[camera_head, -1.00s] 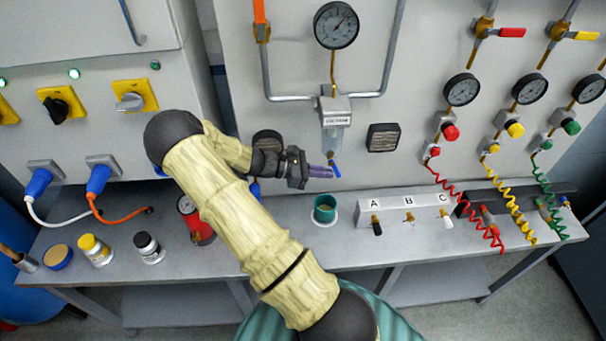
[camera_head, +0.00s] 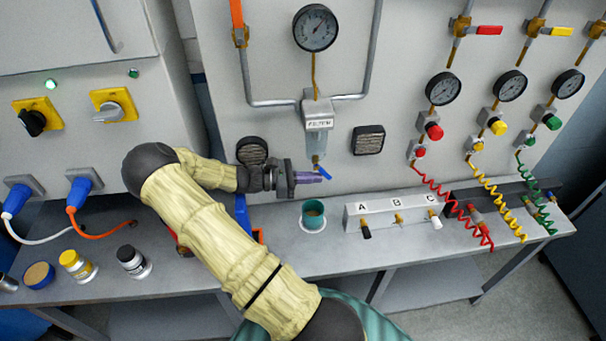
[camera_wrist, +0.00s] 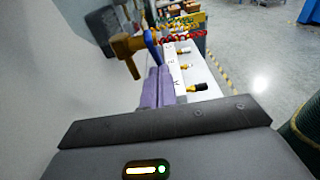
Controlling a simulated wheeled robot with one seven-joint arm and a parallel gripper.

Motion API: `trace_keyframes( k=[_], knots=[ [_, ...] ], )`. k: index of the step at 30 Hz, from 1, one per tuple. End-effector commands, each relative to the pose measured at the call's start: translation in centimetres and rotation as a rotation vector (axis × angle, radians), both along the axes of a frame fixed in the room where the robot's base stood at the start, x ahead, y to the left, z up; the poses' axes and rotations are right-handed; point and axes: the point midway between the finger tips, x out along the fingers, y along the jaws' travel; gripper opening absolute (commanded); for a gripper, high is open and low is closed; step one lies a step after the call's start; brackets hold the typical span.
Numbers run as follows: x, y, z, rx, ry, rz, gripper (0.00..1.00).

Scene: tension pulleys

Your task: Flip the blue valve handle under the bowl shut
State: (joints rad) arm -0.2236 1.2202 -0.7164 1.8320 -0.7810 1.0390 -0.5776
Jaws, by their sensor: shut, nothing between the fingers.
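The small blue valve handle (camera_head: 323,173) hangs under the clear filter bowl (camera_head: 316,144) on the wall panel, slanting down to the right from a brass fitting. In the wrist view the blue handle (camera_wrist: 153,48) stands beside the brass fitting (camera_wrist: 127,46), just beyond the fingertips. My gripper (camera_head: 318,178) is shut and empty, its purple fingers level and pointing right. Its tips are right by the handle, at about its height; I cannot tell whether they touch it. The purple fingers also show in the wrist view (camera_wrist: 157,86).
A green cup (camera_head: 313,218) stands on the bench below the fingers. A switch box (camera_head: 380,213) marked A, B, C is to its right. A round gauge (camera_head: 315,28) sits above the bowl. Coiled red, yellow and green hoses hang at the right.

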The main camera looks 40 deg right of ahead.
Motion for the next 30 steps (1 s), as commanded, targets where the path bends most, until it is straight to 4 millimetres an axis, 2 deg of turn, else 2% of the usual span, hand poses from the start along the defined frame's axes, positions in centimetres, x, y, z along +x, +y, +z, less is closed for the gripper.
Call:
trace_keyframes(
  k=[5, 11, 30],
  knots=[
    [0.2, 0.3, 0.0, 0.0, -0.001, 0.001, 0.0],
    [1.5, 2.1, 0.0, 0.002, -0.003, 0.004, 0.0],
    [8.6, 12.4, 1.3, 0.0, -0.003, 0.003, 0.0]
  ],
)
